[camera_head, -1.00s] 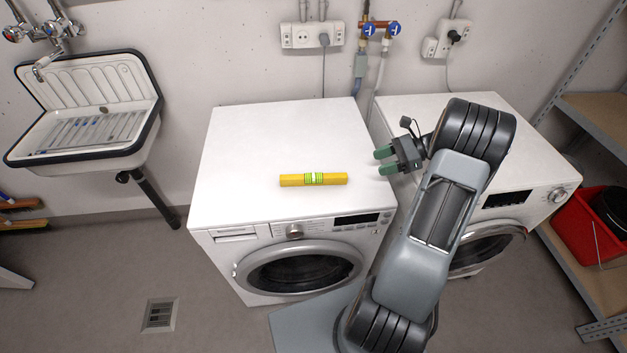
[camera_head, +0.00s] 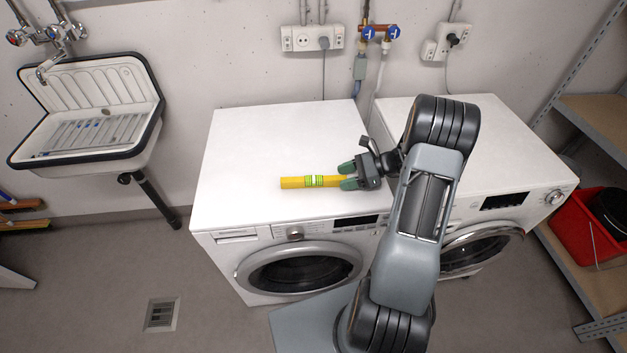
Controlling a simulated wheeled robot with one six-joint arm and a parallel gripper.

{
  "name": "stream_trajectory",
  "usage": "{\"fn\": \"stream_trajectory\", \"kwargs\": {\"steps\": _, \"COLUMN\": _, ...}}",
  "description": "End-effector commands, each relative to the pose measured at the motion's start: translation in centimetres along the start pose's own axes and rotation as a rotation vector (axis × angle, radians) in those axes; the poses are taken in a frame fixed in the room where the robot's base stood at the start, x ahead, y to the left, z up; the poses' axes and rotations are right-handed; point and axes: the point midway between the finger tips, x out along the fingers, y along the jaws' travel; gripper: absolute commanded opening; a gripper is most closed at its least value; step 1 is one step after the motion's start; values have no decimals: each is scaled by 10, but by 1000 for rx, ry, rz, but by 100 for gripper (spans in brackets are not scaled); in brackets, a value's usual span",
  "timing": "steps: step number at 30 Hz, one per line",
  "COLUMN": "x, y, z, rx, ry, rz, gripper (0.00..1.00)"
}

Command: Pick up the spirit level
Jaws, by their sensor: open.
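The spirit level (camera_head: 306,182) is a short yellow bar with a green-white section in its middle. It lies flat, left to right, on top of the left washing machine (camera_head: 250,150). My gripper (camera_head: 347,176) is at its right end, pointing left, with green fingertips. The jaws are open, and the level's right end shows between or under the fingertips. I cannot tell whether the fingers touch it.
The right washing machine (camera_head: 525,160) stands beside the left one. A wall sink (camera_head: 90,110) is at the left, and a shelf with a red bucket (camera_head: 585,225) is at the right. The left machine's top is otherwise clear.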

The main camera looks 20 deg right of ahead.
Motion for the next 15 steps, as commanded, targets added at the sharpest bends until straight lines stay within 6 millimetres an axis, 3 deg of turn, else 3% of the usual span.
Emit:
{"fn": "stream_trajectory", "kwargs": {"steps": 6, "x": 19, "y": 0, "z": 0, "rx": 0, "ry": 0, "rz": 1, "gripper": 53}}
{"fn": "stream_trajectory", "kwargs": {"steps": 15, "x": 20, "y": 0, "z": 0, "rx": -1, "ry": 0, "rz": 0, "gripper": 50}}
